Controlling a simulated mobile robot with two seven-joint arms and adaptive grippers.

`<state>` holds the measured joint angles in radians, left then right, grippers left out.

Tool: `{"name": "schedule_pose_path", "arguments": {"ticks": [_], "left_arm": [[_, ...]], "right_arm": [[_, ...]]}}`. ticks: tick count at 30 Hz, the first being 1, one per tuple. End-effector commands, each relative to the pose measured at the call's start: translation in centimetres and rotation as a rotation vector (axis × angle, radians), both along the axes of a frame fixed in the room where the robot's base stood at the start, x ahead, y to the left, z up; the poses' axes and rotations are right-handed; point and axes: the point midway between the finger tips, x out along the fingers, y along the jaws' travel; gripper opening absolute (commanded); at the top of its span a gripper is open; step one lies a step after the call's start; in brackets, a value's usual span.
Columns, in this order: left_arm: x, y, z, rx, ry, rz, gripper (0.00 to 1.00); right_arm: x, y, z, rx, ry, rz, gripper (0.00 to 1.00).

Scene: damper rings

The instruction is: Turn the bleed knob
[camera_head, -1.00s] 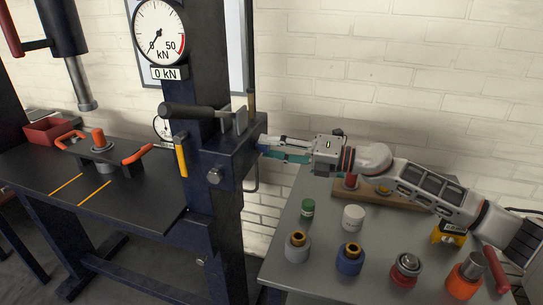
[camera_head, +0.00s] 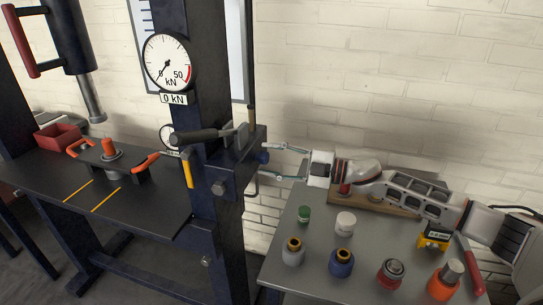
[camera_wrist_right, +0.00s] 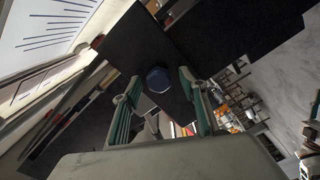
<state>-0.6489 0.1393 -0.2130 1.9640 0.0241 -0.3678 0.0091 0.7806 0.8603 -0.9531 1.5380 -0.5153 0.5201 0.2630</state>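The bleed knob, a small dark blue knob (camera_wrist_right: 158,79), shows in the right wrist view on a dark surface, between and beyond my fingertips. In the head view it sits on the right side of the press's pump block (camera_head: 232,160), where it is small and hard to make out (camera_head: 264,157). My right gripper (camera_head: 266,160) is open, its two fingers spread above and below the knob's place. It also shows in the right wrist view (camera_wrist_right: 158,82), with green pads and nothing held. Contact with the knob cannot be told. My left gripper is not in view.
The gauge (camera_head: 168,62) reads about zero, above a "0 kN" label (camera_head: 174,99). A lever (camera_head: 195,135) lies across the block. The press bed (camera_head: 145,210) carries an orange-handled fixture (camera_head: 112,160).

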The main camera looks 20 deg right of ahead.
Motion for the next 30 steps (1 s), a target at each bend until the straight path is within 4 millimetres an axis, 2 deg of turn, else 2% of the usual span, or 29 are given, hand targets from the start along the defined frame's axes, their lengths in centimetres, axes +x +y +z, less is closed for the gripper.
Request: {"name": "schedule_pose_path", "arguments": {"ticks": [30], "left_arm": [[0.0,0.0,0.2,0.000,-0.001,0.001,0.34]], "right_arm": [[-1.1,-1.8,0.1,-0.004,-0.006,-0.001,0.43]]}}
